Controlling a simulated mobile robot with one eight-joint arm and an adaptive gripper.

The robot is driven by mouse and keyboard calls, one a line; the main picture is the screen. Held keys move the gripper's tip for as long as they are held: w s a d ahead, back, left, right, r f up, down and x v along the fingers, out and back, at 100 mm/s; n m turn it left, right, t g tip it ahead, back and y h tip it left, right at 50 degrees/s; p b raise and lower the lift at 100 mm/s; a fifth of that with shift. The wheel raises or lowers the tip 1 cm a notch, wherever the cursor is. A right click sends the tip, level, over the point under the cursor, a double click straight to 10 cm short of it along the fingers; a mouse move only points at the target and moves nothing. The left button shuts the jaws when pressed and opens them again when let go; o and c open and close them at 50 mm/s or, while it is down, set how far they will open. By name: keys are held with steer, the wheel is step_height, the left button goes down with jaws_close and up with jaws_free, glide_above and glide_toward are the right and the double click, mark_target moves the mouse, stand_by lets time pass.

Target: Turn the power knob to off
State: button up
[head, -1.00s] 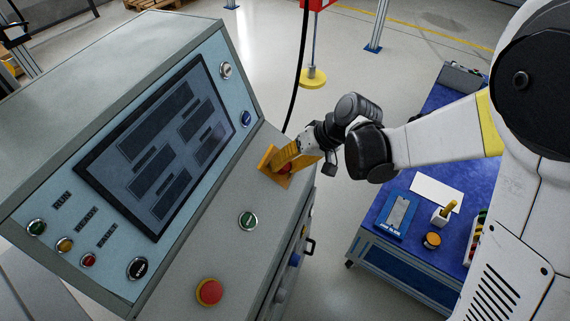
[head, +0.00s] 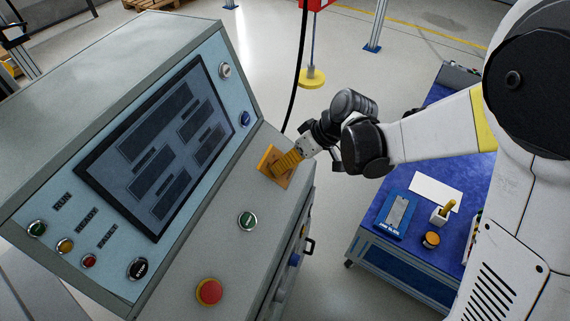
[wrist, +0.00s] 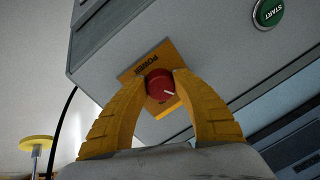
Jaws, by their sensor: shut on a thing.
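The power knob (wrist: 160,84) is red with a white mark and sits on a yellow plate (wrist: 155,56) lettered POWER in the wrist view. In the head view the yellow plate (head: 268,157) is at the right end of the grey console's sloped panel, and the knob is hidden there by my fingers. My gripper (head: 279,166) reaches it from the right. In the wrist view my gripper (wrist: 161,88) has its two yellow fingers closed on either side of the knob. The white mark points to the lower right in that view.
A green START button (head: 247,221) and a red emergency button (head: 209,292) sit on the same panel. The console screen (head: 158,145) rises behind. A blue-topped bench (head: 375,262) with small items stands at the right, below my arm.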

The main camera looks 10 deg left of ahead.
steer(key=o, duration=1.2)
steer(key=v, duration=1.2)
